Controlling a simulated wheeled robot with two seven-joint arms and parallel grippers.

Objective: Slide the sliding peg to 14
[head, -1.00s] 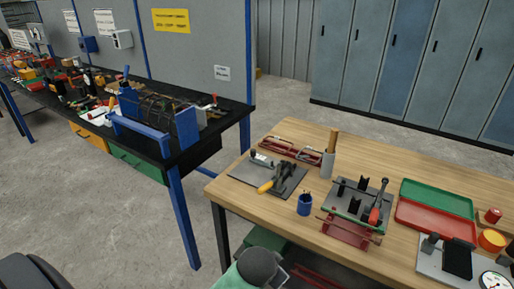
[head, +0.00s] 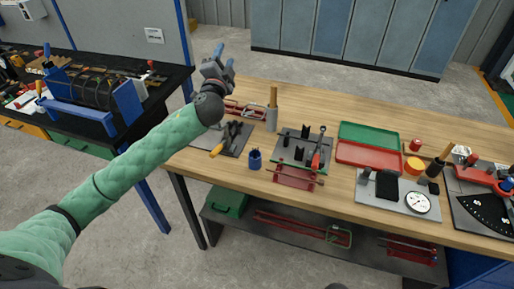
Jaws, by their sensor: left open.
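My left gripper (head: 219,58) is raised above the back left part of the wooden workbench, its blue-tipped fingers pointing up. It is open and I see nothing between its fingers. A dark plate with a black fan-shaped scale with white marks (head: 482,214) lies at the right end of the bench, with a red-handled part (head: 483,177) on it. I cannot make out which part is the sliding peg, nor read the number 14. My left gripper is far to the left of this plate. My right gripper is not in view.
The wooden bench (head: 330,211) holds a blue cup (head: 255,159), a fixture with a red-handled lever (head: 316,160), green (head: 369,134) and red (head: 372,154) trays, and a plate with a dial gauge (head: 417,202). A black bench (head: 172,80) stands left.

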